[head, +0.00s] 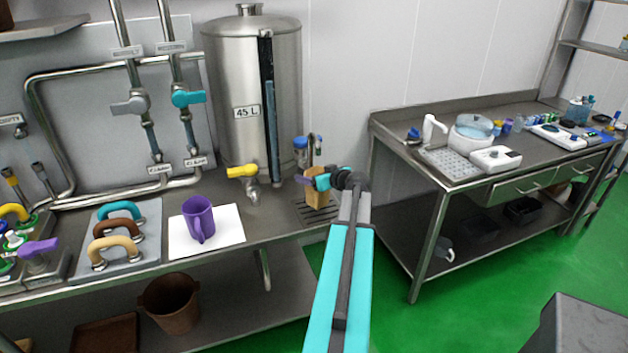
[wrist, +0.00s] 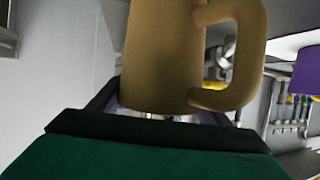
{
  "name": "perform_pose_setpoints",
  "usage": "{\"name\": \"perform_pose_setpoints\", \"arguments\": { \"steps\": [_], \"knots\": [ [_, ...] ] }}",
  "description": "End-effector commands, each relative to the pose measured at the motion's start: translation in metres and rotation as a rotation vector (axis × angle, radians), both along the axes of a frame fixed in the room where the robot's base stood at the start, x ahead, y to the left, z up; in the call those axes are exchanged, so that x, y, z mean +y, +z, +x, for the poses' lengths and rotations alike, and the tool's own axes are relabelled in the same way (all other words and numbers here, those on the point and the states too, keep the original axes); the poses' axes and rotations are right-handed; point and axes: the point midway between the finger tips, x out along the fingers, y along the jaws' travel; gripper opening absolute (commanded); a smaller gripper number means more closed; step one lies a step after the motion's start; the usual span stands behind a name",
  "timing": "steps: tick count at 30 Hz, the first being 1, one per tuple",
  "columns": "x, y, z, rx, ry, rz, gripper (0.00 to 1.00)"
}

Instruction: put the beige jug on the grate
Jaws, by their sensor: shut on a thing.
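The beige jug (head: 315,198) is upright in my gripper (head: 312,181) at the right end of the left bench. It fills much of the wrist view (wrist: 165,60), with its handle on the right. My gripper is shut on the jug, and the arm reaches in from the front right. The dark slatted grate (head: 321,217) lies at the bench's right end, directly below or under the jug. I cannot tell whether the jug's base touches it.
A steel tank with a yellow-handled tap (head: 242,171) stands left of the jug. A purple jug (head: 199,219) stands on a white mat (head: 232,226). A gap of green floor separates the right-hand bench (head: 400,128).

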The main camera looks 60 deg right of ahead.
Motion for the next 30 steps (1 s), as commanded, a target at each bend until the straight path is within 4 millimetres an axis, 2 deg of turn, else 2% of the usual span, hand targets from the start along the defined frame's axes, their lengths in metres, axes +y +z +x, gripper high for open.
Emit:
{"name": "perform_pose_setpoints", "arguments": {
  "steps": [10, 29, 30],
  "knots": [
    [0.000, -0.026, 0.000, 0.000, 0.000, 0.001, 0.42],
    [0.001, -0.032, 0.001, -0.001, 0.001, 0.000, 0.42],
    [0.001, -0.032, 0.001, 0.000, 0.001, -0.001, 0.73]
  ]
}}
